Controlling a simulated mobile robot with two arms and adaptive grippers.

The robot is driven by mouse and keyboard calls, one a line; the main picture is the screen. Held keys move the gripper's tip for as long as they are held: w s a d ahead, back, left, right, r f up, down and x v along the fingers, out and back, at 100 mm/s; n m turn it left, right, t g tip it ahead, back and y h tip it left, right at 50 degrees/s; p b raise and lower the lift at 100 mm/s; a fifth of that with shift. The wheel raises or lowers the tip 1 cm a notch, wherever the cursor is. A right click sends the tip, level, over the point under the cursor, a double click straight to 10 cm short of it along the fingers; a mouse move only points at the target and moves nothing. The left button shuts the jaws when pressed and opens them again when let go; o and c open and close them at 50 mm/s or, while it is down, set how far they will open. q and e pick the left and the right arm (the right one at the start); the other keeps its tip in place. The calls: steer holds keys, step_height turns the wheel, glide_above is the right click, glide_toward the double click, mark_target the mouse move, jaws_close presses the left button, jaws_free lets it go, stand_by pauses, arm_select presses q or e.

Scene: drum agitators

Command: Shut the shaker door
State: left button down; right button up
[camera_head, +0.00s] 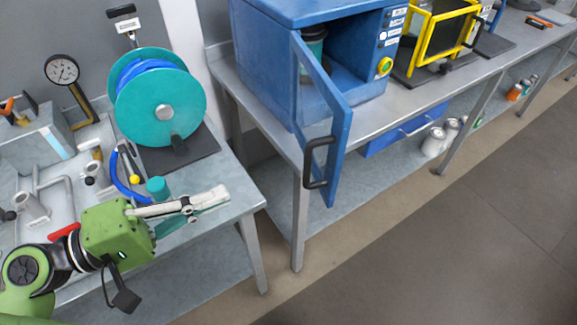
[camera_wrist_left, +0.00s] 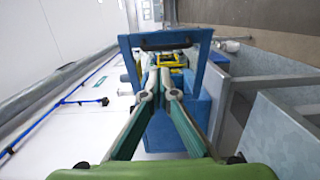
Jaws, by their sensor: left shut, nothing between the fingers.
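The shaker (camera_head: 262,65) is a blue box on the metal bench, with its blue-framed glass door (camera_head: 341,130) swung open toward the front. The door has a black handle (camera_head: 318,163). Inside the open box a dark teal container (camera_head: 314,40) shows in part. My left gripper (camera_head: 222,197) is left of the door, above the left table's right edge, apart from the door. Its fingers are shut and empty. In the left wrist view the open door (camera_wrist_left: 208,62) stands ahead of the fingertips (camera_wrist_left: 160,82), with its handle (camera_wrist_left: 165,40) at the top. My right gripper is not in view.
A teal hose reel (camera_head: 185,100) stands on the left table. A gauge (camera_head: 62,69) and metal fittings are behind my left arm. A yellow-framed machine (camera_head: 440,35) stands right of the shaker. A gap separates the two tables, and the floor (camera_head: 450,240) in front is clear.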

mark_target(305, 164)
arm_select(q)
steer(key=shift+p+x, duration=3.25)
steer(key=shift+x, duration=3.3)
steer(key=shift+w+d+r, duration=0.1)
